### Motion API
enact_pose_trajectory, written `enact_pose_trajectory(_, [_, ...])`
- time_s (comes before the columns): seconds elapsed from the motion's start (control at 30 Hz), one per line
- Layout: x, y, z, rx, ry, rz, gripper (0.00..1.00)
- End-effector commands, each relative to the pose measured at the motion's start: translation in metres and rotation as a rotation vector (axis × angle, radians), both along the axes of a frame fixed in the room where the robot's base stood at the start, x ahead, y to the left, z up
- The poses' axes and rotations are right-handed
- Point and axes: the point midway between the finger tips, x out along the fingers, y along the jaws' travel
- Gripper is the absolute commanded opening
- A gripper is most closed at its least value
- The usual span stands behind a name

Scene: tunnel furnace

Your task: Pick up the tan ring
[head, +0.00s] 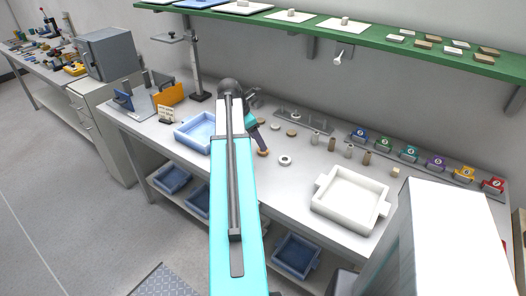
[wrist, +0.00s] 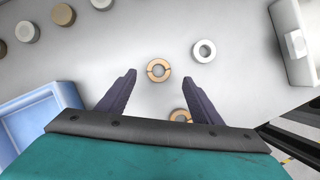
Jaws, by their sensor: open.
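A split tan ring (wrist: 158,70) lies flat on the table in the wrist view, between and just beyond my fingertips in the picture. A second similar tan ring (wrist: 181,115) shows nearer my palm, partly hidden by my gripper's body. My gripper (wrist: 160,77) is open, with nothing held between its two dark fingers. In the head view my gripper (head: 261,148) points down at the table, and one tan ring (head: 263,152) shows by its tips. Any gap in height between fingers and ring cannot be told.
A white ring (wrist: 204,51) lies to the right of the tan rings. A blue tray (head: 196,131) stands left and a white tray (head: 350,201) right. Several discs and small cylinders (head: 348,152) stand farther back. A green shelf (head: 420,50) overhangs the back.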

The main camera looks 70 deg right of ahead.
Motion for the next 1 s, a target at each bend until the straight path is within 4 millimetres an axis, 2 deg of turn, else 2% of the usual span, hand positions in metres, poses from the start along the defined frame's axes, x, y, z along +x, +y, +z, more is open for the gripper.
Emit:
enact_pose_trajectory(0.47, [-0.001, -0.001, -0.005, 0.001, 0.001, 0.001, 0.59])
enact_pose_trajectory(1.0, [-0.009, -0.012, -0.046, 0.000, 0.000, 0.001, 0.59])
